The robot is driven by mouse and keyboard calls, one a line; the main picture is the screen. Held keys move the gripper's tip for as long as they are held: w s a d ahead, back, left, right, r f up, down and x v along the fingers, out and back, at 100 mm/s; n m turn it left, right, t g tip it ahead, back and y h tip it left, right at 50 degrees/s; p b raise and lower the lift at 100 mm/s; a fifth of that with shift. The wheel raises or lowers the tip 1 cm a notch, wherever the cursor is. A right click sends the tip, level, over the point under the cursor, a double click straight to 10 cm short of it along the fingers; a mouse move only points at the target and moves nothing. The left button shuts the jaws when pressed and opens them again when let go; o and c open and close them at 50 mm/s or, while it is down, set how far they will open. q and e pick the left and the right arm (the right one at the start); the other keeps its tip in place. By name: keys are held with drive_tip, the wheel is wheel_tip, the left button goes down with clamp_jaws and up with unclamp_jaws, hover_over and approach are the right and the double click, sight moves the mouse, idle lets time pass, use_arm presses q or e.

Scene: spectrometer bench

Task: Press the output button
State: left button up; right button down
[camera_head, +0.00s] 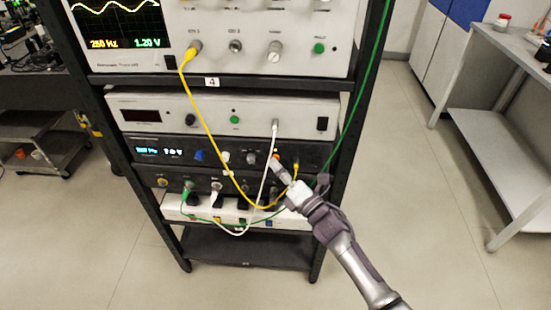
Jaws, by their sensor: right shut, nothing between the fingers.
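My right gripper (277,165) reaches up from the lower right. Its fingers are shut and empty, with the tips at the right part of the dark instrument (176,150). This instrument has a small lit display (147,150), a blue knob and several round controls. A small orange-red spot (275,155) shows just above the fingertips; it may be the output button, but no label is readable. I cannot tell whether the fingertips touch it. My left gripper is not in view.
A yellow cable (208,124) and a white cable (268,160) hang across the panels near my right gripper. A green cable (362,85) runs down the rack's right side. An oscilloscope (215,62) sits above. A grey bench (490,125) stands right; open floor lies between.

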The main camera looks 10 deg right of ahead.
drive_tip(key=shift+s+a, duration=0.1)
drive_tip(key=shift+s, duration=0.3)
drive_tip(key=s+a+p, duration=0.1)
drive_tip(key=s, duration=0.4)
drive_tip(key=shift+s+a, duration=0.3)
drive_tip(key=shift+s, duration=0.1)
